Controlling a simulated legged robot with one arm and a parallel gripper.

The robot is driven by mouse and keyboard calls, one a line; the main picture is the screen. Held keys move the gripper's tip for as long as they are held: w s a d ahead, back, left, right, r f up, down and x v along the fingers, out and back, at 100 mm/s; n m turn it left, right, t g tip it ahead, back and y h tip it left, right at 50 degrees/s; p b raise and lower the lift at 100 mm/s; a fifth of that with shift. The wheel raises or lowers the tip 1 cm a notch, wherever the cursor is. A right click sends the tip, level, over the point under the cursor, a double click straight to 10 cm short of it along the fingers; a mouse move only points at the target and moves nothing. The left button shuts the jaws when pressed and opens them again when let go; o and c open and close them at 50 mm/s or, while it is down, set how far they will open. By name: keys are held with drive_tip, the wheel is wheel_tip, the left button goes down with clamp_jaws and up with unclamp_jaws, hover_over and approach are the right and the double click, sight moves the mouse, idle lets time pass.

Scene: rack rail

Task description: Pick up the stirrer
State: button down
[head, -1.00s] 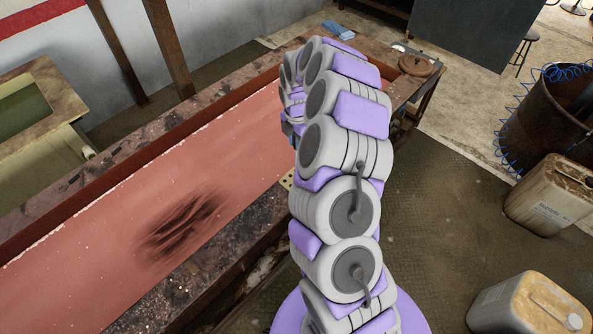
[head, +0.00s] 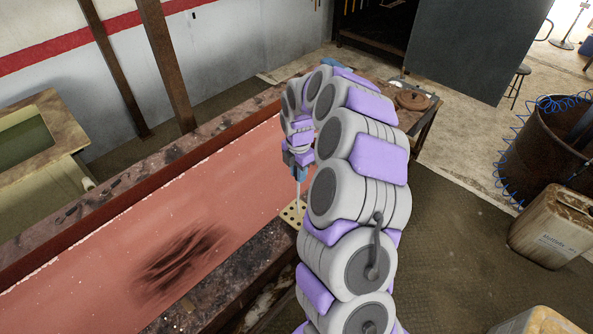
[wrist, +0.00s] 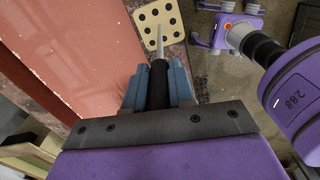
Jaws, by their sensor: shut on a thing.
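The stirrer has a black handle (wrist: 158,84) and a thin pale rod (wrist: 160,42) that narrows to its far end. My gripper (wrist: 160,72) is shut on the black handle, which sits between its two blue jaws in the wrist view. In the head view, my gripper (head: 299,172) points down and the rod (head: 298,190) hangs straight below it. The cream rack plate with dark holes (head: 290,215) lies under the rod, and it also shows in the wrist view (wrist: 147,14). I cannot tell whether the rod's tip is in a hole or above the plate.
A long pinkish-red basin (head: 100,240) with a dark smudge lies left of my arm, edged by a stained stone rim (head: 215,280). A round brown lid (head: 413,100) lies on the far end. A rusty drum (head: 560,140) and a jerrycan (head: 550,225) stand right.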

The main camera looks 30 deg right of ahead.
drive_tip(key=s+a+r, duration=0.2)
drive_tip(key=s+r, duration=0.2)
drive_tip(key=s, duration=1)
drive_tip(key=shift+a+r, duration=0.2)
